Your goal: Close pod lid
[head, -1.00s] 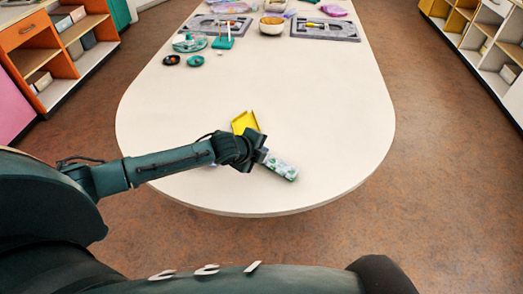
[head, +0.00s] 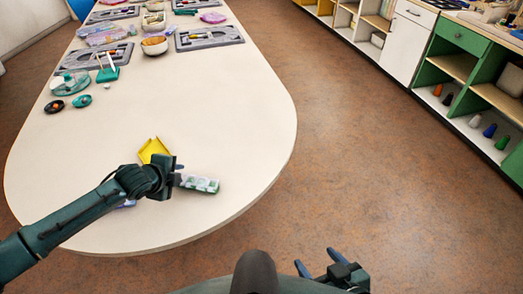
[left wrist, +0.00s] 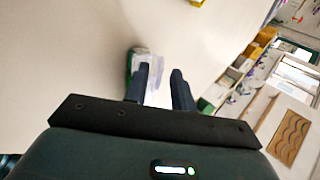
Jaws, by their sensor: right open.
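The pod (head: 203,185) is a small clear-and-white box with green in it, lying on the table near its front edge. My left gripper (head: 179,171) is at the pod's left end in the head view. In the left wrist view, the pod (left wrist: 133,66) shows beside and partly behind one finger, and the two fingers (left wrist: 160,72) are apart. I cannot tell whether they touch the pod, and its lid cannot be made out clearly. My right gripper (head: 314,258) is open and empty, low over the floor off the table's front.
A yellow tray (head: 153,147) lies just behind my left gripper. A purple thing (head: 127,204) is partly hidden under my left arm. A bowl (head: 154,45), grey boards (head: 209,39) and small dishes (head: 54,106) stand farther back. The table's middle is clear.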

